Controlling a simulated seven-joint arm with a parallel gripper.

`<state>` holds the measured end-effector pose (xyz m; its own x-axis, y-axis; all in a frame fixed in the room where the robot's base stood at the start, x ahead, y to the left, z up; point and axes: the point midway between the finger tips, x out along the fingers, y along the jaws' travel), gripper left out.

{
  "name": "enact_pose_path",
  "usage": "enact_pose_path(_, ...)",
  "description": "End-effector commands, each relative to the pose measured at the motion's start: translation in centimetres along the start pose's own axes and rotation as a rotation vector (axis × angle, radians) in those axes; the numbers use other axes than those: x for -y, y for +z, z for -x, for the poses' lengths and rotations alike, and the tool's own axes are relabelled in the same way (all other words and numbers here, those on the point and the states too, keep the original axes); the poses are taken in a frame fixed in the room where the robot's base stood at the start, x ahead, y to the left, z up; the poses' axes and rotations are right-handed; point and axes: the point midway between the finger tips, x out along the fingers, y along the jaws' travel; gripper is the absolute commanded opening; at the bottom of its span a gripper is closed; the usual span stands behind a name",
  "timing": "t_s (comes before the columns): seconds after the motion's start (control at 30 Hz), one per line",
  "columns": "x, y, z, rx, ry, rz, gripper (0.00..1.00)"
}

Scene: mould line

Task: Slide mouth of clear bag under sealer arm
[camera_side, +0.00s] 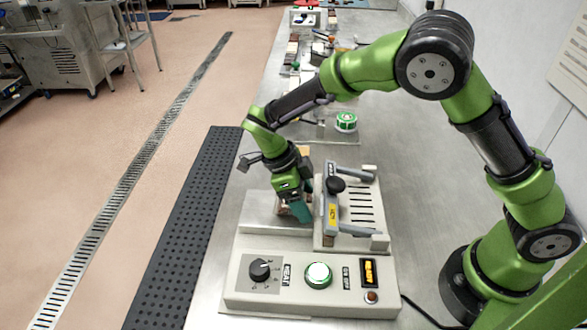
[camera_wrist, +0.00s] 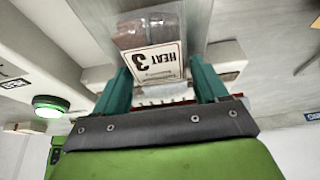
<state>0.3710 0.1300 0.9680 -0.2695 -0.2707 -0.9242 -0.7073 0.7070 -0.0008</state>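The clear bag (camera_wrist: 145,30) has brown contents and a white label reading HEAT 3. In the wrist view it lies between the tips of my gripper's two teal fingers (camera_wrist: 160,72), close to both; firm contact cannot be judged. In the side view my gripper (camera_side: 298,208) points down over the metal plate left of the sealer arm and hides most of the bag. The sealer arm (camera_side: 332,208), a grey bar with a black knob, stands just right of my fingers. The bag's mouth cannot be made out.
The sealer's front panel (camera_side: 330,296) has a heat dial (camera_side: 261,270), a green button (camera_side: 318,275) and an orange display (camera_side: 369,272). A slotted plate (camera_side: 364,207) lies right of the sealer arm. A green-and-white round item (camera_side: 346,121) stands farther back on the bench.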

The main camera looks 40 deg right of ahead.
Motion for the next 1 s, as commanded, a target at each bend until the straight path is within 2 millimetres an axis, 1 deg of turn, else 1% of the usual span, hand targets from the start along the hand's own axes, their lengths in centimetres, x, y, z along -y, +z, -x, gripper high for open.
enact_pose_path(0.03,0.0,0.0,0.0,0.0,0.0,0.0,0.81)
enact_pose_path(0.13,0.0,0.0,0.0,0.0,0.0,0.0,0.97)
enact_pose_path(0.43,0.0,0.0,0.1,0.0,0.0,0.0,0.97)
enact_pose_path(0.57,0.0,0.1,1.1,0.002,0.0,0.0,0.97)
enact_pose_path(0.67,0.0,0.1,2.8,0.004,-0.002,0.001,0.97)
enact_pose_path(1.0,0.0,0.1,11.1,0.005,-0.003,0.001,0.97)
